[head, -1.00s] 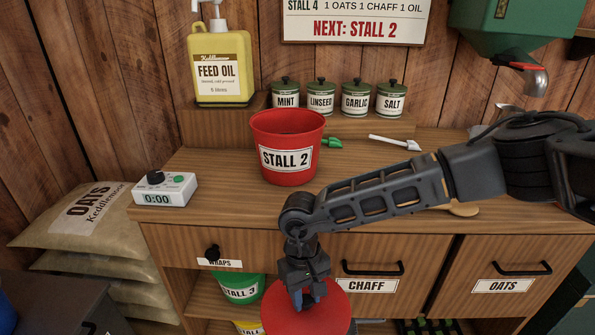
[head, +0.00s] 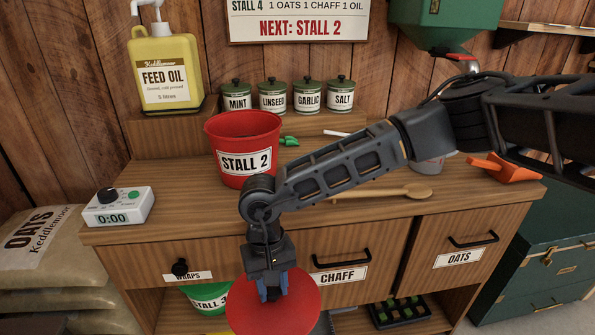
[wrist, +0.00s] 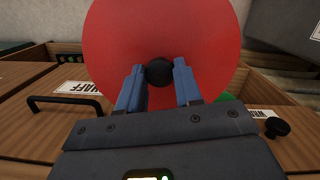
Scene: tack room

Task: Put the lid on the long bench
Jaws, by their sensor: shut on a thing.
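The lid (head: 294,312) is a red disc with a black knob. My gripper (head: 271,290) is shut on its knob and holds it in front of the cabinet, below the worktop edge. In the wrist view the lid (wrist: 165,35) fills the upper middle, and the blue fingers of my gripper (wrist: 159,80) are on both sides of the black knob. The long bench is the wooden cabinet with a worktop (head: 165,215), if that is the one meant; I cannot tell. A red Stall 2 bucket (head: 243,148) stands open on the worktop.
A timer (head: 119,207), a wooden spoon (head: 400,192) and an orange scoop (head: 503,170) lie on the worktop. Feed oil (head: 166,75) and several small tins stand at the back. My arm crosses above the right half. Feed sacks (head: 45,235) lie at the left.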

